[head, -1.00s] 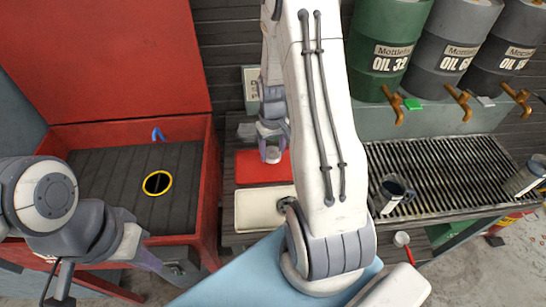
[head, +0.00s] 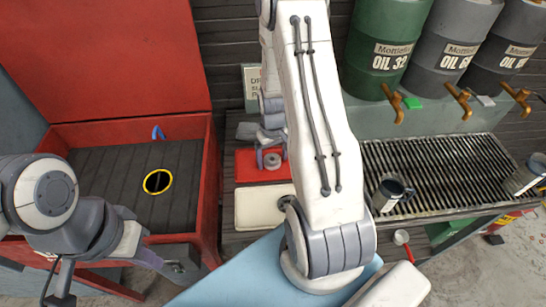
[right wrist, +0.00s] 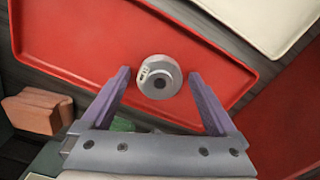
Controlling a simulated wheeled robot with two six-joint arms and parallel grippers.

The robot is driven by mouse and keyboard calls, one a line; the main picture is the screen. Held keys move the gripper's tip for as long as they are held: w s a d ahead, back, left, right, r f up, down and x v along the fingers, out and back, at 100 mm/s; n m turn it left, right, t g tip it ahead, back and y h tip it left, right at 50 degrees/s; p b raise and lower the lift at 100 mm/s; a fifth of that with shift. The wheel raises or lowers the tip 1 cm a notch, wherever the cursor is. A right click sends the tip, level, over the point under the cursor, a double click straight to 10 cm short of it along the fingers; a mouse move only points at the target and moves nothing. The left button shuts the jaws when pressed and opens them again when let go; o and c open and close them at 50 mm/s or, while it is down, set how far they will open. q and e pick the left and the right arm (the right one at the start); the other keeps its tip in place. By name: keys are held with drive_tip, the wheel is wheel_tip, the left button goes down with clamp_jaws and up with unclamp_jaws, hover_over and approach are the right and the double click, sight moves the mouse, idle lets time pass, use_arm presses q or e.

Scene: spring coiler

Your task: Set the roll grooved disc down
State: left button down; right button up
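The grooved disc (head: 271,160) is a small grey metal roll with a dark centre hole. It lies on the red tray (head: 246,165), and in the right wrist view the disc (right wrist: 158,77) rests flat on the red tray (right wrist: 80,40). My right gripper (right wrist: 161,74) is open, its two purple fingers on either side of the disc with a visible gap to each. In the head view the right hand is just behind the disc and partly hidden by my arm. My left gripper (head: 178,267) is low at the left, its fingers unclear.
A cream tray (head: 252,210) with a dark round part (head: 285,203) adjoins the red tray. A slatted grate (head: 440,165) with mugs and oil drums (head: 390,45) is right. Reddish blocks (right wrist: 35,110) lie near the tray.

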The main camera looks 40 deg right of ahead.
drive_tip(key=shift+r, duration=0.1)
wheel_tip(320, 180, up, 12)
drive_tip(key=s+a+r+n, duration=0.2)
drive_tip(key=a+r, duration=0.1)
drive_tip(key=a, duration=0.6)
drive_tip(key=s+a+r+n, duration=0.1)
drive_tip(key=a+r+n, duration=0.15)
drive_tip(key=a, duration=0.55)
drive_tip(key=s+a+r+n, duration=0.2)
drive_tip(key=s+a, duration=0.3)
drive_tip(key=s, duration=0.2)
drive_tip(key=s+a+r+n+y, duration=0.1)
drive_tip(key=s+a+n, duration=0.1)
drive_tip(key=s+a, duration=0.4)
drive_tip(key=shift+s+r, duration=0.4)
drive_tip(key=shift+s, duration=0.85)
drive_tip(key=shift+a+n, duration=0.1)
drive_tip(key=shift+n, duration=0.15)
